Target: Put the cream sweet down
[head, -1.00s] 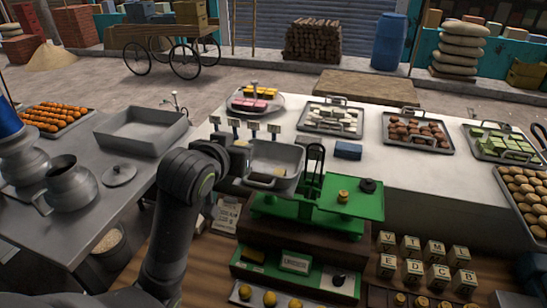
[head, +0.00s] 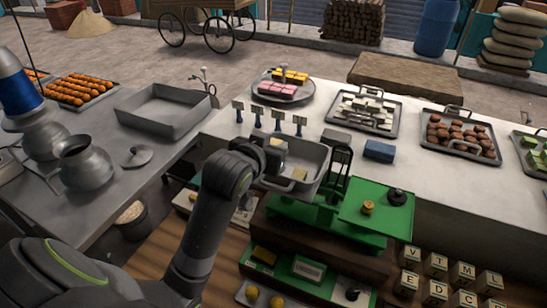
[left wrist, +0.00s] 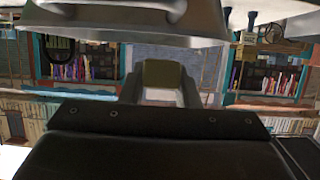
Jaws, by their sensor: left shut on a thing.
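My left gripper (head: 276,154) is shut on the cream sweet (head: 278,143), a small pale yellow block. It is at the left side of the grey metal pan (head: 312,160) of the green balance, above the pan's left part. In the left wrist view the sweet (left wrist: 163,74) shows olive-cream between the fingers, with a grey metal rim above it. A yellow piece (head: 299,174) shows inside the pan. The balance's green plate (head: 372,222) carries a brass weight (head: 367,208) and a black weight (head: 397,197). My right gripper is not in view.
Small label stands (head: 278,120) stand behind the pan, and a blue block (head: 379,151) lies to its right. Trays of white sweets (head: 365,111) and brown sweets (head: 460,138) stand farther right. A plate (head: 283,86) of pink and yellow sweets is behind.

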